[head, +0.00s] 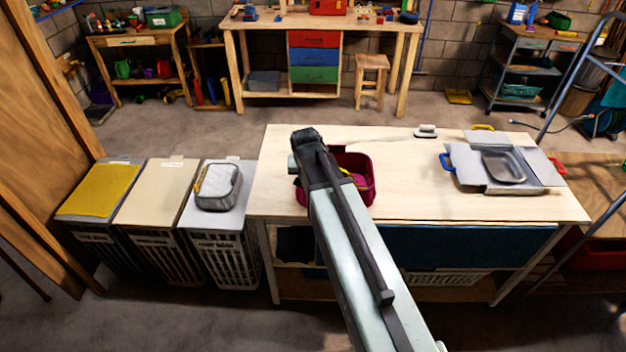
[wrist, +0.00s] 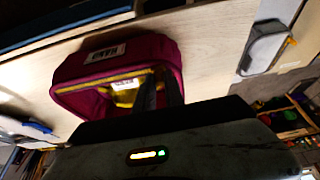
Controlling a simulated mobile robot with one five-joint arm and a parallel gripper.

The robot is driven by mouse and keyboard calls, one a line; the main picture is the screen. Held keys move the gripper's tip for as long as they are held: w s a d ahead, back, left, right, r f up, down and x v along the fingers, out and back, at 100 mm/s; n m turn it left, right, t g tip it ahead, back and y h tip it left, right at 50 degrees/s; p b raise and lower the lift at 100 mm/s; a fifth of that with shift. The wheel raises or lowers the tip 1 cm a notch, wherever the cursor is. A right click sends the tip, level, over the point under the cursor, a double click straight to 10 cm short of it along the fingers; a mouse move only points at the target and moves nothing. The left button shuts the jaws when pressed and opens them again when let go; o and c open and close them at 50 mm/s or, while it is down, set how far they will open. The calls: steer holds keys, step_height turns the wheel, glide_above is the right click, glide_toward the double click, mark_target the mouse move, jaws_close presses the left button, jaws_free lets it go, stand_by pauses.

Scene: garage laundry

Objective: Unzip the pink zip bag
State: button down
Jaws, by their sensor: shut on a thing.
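The pink zip bag (head: 355,163) sits on the wooden table (head: 420,190), partly hidden behind my arm in the head view. In the wrist view the bag (wrist: 110,62) is deep magenta, with a white label on its side and yellow zip trim around its top. A yellow patch shows inside the trim; how far the zip is open is hard to tell. My gripper (wrist: 160,92) is at the bag's zip edge, its dark fingers shut on a part of the bag. The exact part between the fingertips is hidden.
A grey pouch (head: 217,187) lies on the right-hand laundry basket, left of the table. The table's middle is clear.

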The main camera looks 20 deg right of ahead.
steer(key=shift+d, duration=0.2)
steer(key=c, duration=1.4)
jaws_free()
steer(key=shift+d, duration=0.1)
steer(key=shift+r, duration=0.1)
steer(key=p+v, duration=0.7)
steer(key=shift+s+r, duration=0.2)
steer(key=shift+r, duration=0.05)
